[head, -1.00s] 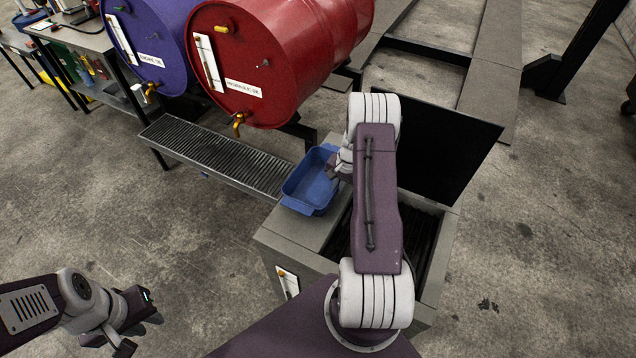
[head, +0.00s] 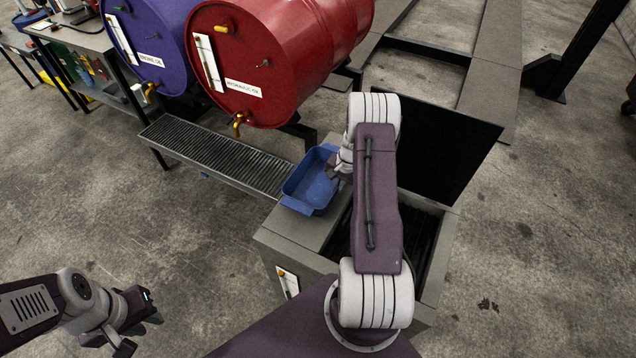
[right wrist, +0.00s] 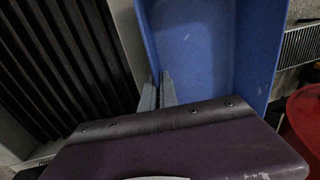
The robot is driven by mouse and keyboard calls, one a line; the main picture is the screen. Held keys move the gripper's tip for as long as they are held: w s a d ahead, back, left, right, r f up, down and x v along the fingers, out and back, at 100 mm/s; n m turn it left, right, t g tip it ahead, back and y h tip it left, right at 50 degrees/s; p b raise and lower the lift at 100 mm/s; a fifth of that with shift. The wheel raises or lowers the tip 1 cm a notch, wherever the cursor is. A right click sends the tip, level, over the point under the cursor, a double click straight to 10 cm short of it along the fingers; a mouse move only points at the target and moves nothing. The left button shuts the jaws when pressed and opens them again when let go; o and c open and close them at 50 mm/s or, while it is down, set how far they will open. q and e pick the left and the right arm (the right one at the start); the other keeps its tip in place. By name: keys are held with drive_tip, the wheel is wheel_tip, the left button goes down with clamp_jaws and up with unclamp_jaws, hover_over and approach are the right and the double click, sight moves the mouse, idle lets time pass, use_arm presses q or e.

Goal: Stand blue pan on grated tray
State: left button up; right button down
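The blue pan (head: 303,196) sits upright on the left part of the grey cabinet's top and looks empty. The grated tray (head: 215,155) is a long slatted trough under the drums, left of the pan; its grate is bare. My right gripper (head: 337,170) is at the pan's right wall, partly hidden by my arm. In the right wrist view, its narrow fingers (right wrist: 159,91) straddle the wall of the pan (right wrist: 195,45) and look closed on it. My left gripper (head: 145,325) hangs over bare floor at the lower left, empty; its finger gap is unclear.
A red drum (head: 270,60) and a purple drum (head: 150,45), with taps, overhang the tray's back side. The grey cabinet (head: 285,238) has an open slatted bay and a raised black lid (head: 450,150) at right. Floor left of the cabinet is clear.

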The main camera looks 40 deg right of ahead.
drive_tip(key=shift+r, duration=0.15)
idle(0.6)
drive_tip(key=r, duration=0.2)
drive_tip(key=w+r, duration=0.1)
drive_tip(key=r, duration=0.1)
drive_tip(key=shift+d+r, duration=0.15)
drive_tip(key=w+d+r, duration=0.3)
drive_tip(key=w+r, duration=0.3)
drive_tip(key=w, duration=0.4)
drive_tip(key=shift+r, duration=0.25)
drive_tip(key=shift+w, duration=0.1)
